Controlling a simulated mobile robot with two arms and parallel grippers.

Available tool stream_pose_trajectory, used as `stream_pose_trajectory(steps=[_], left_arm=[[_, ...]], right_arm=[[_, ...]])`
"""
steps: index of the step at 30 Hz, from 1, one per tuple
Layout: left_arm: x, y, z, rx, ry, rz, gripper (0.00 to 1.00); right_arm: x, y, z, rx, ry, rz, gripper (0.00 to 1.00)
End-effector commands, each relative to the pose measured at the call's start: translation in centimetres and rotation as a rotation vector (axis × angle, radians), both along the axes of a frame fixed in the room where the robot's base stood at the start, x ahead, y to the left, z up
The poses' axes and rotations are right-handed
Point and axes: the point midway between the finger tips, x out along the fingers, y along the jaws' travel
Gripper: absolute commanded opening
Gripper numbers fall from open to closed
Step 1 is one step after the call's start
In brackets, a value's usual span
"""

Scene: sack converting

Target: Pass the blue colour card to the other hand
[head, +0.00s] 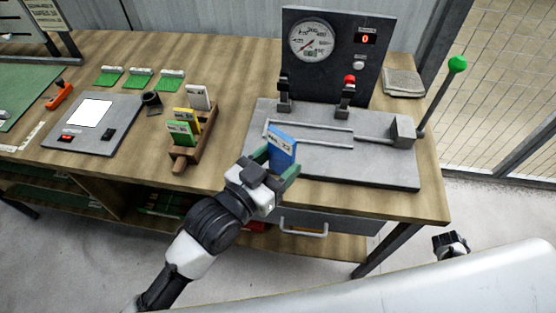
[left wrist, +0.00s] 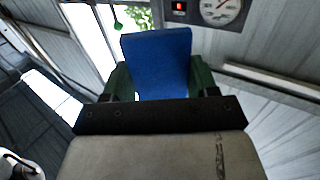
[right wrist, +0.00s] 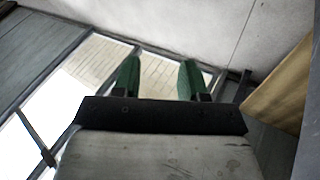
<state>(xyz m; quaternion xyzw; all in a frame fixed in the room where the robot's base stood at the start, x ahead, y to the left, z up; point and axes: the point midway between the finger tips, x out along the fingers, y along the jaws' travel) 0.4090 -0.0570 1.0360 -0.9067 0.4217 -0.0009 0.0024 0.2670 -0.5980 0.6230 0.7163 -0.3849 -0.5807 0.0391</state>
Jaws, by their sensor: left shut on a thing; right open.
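The blue colour card (head: 282,150) is held up in my left gripper (head: 276,168), in front of the grey test machine. In the left wrist view the blue card (left wrist: 157,62) stands between the two green fingers of my left gripper (left wrist: 157,82), which are shut on it. My right gripper shows at the lower right of the head view (head: 451,243), low beside the table and well apart from the card. In the right wrist view the green fingers of my right gripper (right wrist: 158,80) are apart with nothing between them.
The wooden table (head: 330,205) carries a grey machine (head: 375,165) with a dial and a green-knobbed lever (head: 457,65). A wooden card rack (head: 193,150) holds white, yellow and green cards. A grey panel (head: 75,140) lies left. A mesh fence (head: 510,90) stands right.

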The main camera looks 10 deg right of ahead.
Motion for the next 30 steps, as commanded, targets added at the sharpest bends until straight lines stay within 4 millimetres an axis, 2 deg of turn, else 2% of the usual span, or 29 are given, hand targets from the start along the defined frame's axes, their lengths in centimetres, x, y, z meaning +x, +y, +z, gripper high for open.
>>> stream_pose_trajectory(steps=[1,3,5,9,15,21,24,27,30], left_arm=[[0.0,0.0,0.0,0.000,0.000,0.000,0.36],[0.0,0.0,0.0,0.000,0.000,0.000,0.36],[0.0,0.0,0.0,0.000,0.000,0.000,0.36],[0.0,0.0,0.0,0.000,0.000,0.000,0.36],[0.0,0.0,0.0,0.000,0.000,0.000,0.36],[0.0,0.0,0.0,0.000,0.000,0.000,0.36],[0.0,0.0,0.0,0.000,0.000,0.000,0.36],[0.0,0.0,0.0,0.000,0.000,0.000,0.36],[0.0,0.0,0.0,0.000,0.000,0.000,0.36]], right_arm=[[-1.4,2.1,-1.8,0.033,0.041,0.046,0.43],[-2.9,4.9,-4.0,0.077,0.084,0.113,0.43],[-4.1,7.4,-5.7,0.118,0.113,0.172,0.43],[-6.9,13.7,-9.2,0.221,0.157,0.314,0.43],[-11.4,23.0,-12.7,0.369,0.185,0.500,0.43],[-15.7,31.0,-14.3,0.491,0.189,0.646,0.43],[-17.1,33.7,-14.6,0.531,0.185,0.692,0.43],[-18.1,35.4,-14.7,0.556,0.182,0.722,0.43],[-18.5,36.2,-14.8,0.566,0.180,0.735,0.43]])
